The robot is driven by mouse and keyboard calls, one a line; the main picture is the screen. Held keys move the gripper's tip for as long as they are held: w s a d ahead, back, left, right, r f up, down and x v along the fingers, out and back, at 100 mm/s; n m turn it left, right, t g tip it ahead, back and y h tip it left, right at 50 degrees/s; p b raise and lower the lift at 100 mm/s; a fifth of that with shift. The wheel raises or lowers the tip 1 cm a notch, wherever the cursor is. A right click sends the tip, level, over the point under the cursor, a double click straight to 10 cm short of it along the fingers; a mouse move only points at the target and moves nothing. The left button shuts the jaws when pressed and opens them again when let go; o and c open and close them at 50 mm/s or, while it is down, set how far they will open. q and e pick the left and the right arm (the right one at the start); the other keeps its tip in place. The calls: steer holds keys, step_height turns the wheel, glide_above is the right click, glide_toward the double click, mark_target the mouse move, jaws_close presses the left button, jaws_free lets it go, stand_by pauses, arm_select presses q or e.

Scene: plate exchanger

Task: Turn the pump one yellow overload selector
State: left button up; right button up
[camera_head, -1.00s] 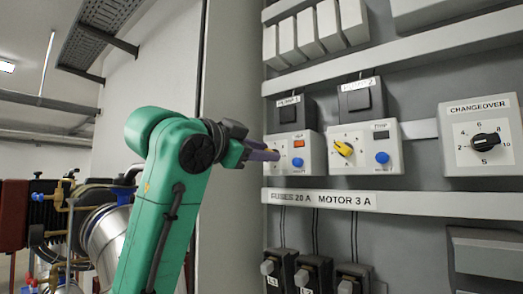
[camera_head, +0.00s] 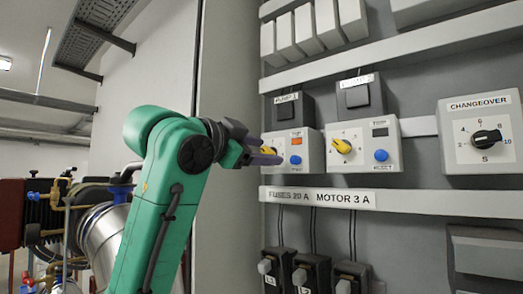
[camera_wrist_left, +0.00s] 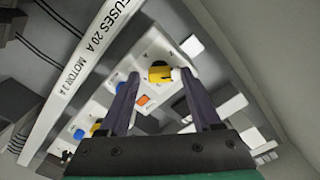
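The pump 1 overload unit (camera_head: 309,150) is a pale box on the panel with an orange window and a blue button. Its yellow selector (camera_head: 268,149) is partly hidden by my left gripper (camera_head: 270,157) in the head view. In the left wrist view the yellow selector (camera_wrist_left: 160,72) shows between the tips of my left gripper (camera_wrist_left: 160,77). The two dark fingers stand apart, with a gap visible on the selector's sides. I cannot tell whether either finger touches it. My right gripper is in neither view.
The pump 2 unit with its own yellow selector (camera_head: 342,146) sits close to the right. The changeover switch (camera_head: 486,137) is farther right. A labelled rail (camera_head: 400,201) runs below the units, with black fuse holders (camera_head: 312,272) under it. The cabinet's side wall (camera_head: 228,220) stands at left.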

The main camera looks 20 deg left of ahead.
arm_select(q)
steer(key=b+v, duration=0.6)
steer(key=v, duration=0.8)
steer(key=shift+s+b, duration=0.35)
steer(key=shift+w, duration=0.15)
